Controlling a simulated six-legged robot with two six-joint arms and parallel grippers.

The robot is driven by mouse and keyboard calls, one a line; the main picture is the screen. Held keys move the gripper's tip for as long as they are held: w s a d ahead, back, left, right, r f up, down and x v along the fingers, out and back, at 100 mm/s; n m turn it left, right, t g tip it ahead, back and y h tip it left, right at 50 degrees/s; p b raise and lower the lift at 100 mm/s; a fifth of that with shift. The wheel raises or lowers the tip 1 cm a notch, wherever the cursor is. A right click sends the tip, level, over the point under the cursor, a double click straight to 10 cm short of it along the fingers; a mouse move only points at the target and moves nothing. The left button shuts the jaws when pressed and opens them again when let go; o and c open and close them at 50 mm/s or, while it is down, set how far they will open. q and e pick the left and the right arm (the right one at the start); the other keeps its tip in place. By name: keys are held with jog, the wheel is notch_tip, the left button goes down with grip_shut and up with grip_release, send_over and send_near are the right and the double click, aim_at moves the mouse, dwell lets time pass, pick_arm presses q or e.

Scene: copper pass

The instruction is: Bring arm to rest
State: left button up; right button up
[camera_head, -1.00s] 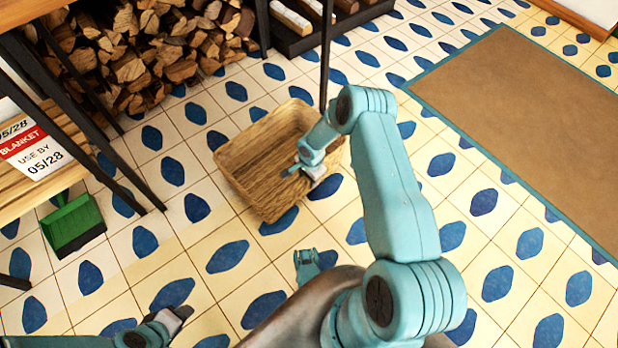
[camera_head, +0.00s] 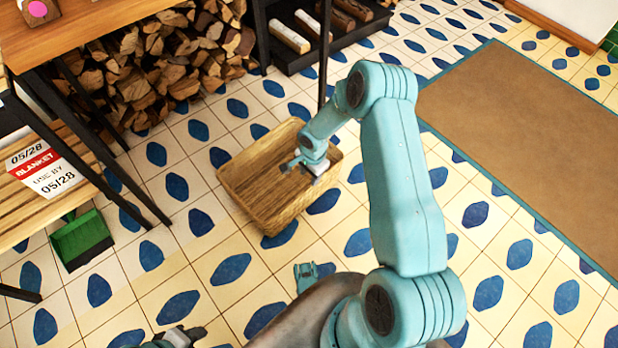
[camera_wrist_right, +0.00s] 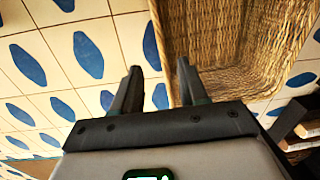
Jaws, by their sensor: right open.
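My right arm reaches out from the bottom of the head view, bent at a high elbow. Its gripper (camera_head: 296,164) is open and empty over the right part of a woven basket (camera_head: 245,185) on the floor. In the right wrist view the two fingers (camera_wrist_right: 158,82) are apart with nothing between them, and the basket (camera_wrist_right: 235,35) is at the upper right. My left gripper (camera_head: 180,337) shows only in part at the bottom edge of the head view; its jaws are unclear.
Stacked firewood (camera_head: 150,60) and a dark rack with logs (camera_head: 345,22) are at the back. A wooden shelf (camera_head: 85,150) with a blanket label (camera_head: 45,168) and a green dustpan (camera_head: 82,238) are at left. A brown mat (camera_head: 530,130) lies at right. Tiled floor between is clear.

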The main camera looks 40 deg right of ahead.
jog(key=shift+s+r, duration=0.1)
jog(key=shift+r, duration=0.75)
